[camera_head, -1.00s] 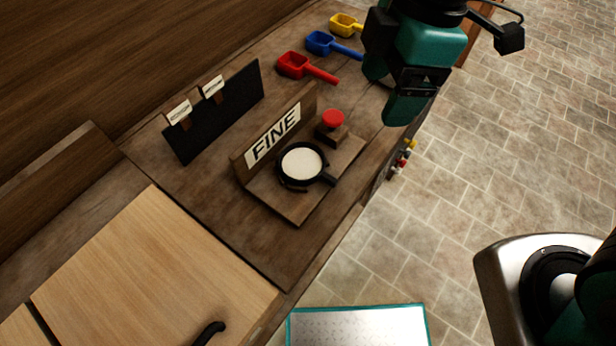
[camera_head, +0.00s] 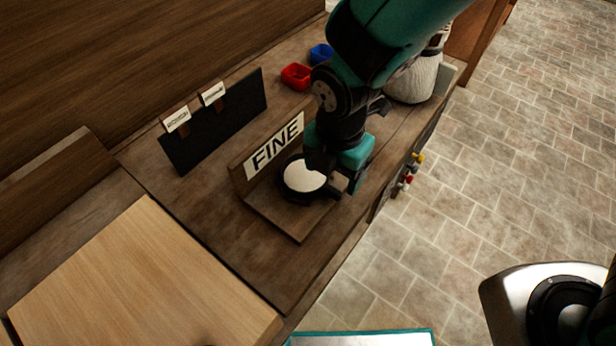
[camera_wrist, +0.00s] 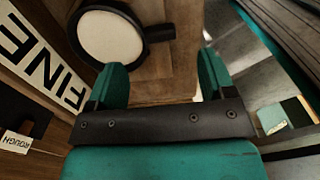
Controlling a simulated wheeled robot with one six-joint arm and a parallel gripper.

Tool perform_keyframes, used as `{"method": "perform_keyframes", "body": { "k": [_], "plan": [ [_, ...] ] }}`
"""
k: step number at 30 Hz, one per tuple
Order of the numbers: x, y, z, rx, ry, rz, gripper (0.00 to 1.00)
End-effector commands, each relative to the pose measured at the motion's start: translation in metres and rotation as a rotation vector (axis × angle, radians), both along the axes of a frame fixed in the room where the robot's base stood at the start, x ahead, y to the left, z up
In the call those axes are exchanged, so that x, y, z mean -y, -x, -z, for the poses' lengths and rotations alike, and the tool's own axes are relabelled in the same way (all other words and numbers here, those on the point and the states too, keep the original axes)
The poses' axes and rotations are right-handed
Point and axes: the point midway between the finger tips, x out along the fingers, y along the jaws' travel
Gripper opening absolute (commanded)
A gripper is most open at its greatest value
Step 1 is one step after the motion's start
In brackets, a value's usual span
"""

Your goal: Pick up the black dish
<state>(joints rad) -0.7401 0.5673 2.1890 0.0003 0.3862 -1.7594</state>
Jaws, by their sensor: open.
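The black dish (camera_head: 296,197) is round, with pale white contents and a short handle. It sits on the wooden stand with the FINE sign (camera_head: 275,146). In the wrist view the dish's handle (camera_wrist: 160,33) points right, into the space ahead of my fingers. My gripper (camera_head: 338,176) is at the handle side of the dish, low over the stand. In the wrist view my gripper (camera_wrist: 162,70) has its two teal fingers wide apart with nothing clamped between them. Whether the fingers touch the handle cannot be told.
A dark board (camera_head: 215,125) with two small labels stands behind. Red (camera_head: 296,76) and blue (camera_head: 321,54) scoops lie further along the bench, and a white sack (camera_head: 412,82) stands at the right. A pale wooden board (camera_head: 145,275) lies in the near left. Bare bench lies left of the stand.

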Motion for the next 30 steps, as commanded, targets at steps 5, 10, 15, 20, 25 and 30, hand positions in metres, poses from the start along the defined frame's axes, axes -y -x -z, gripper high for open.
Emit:
{"method": "perform_keyframes", "body": {
  "k": [5,10,15,20,25,30],
  "plan": [
    [0.000,0.000,0.011,-0.002,0.001,0.001,0.76],
    [0.001,-0.002,0.034,-0.003,0.003,0.001,0.76],
    [0.001,-0.003,0.056,-0.001,0.000,0.001,0.76],
    [0.000,-0.003,0.060,0.001,-0.002,0.001,0.76],
    [0.001,-0.003,0.060,0.001,-0.002,0.001,0.65],
    [0.001,-0.003,0.060,0.001,-0.001,0.001,0.26]
  ]
}}
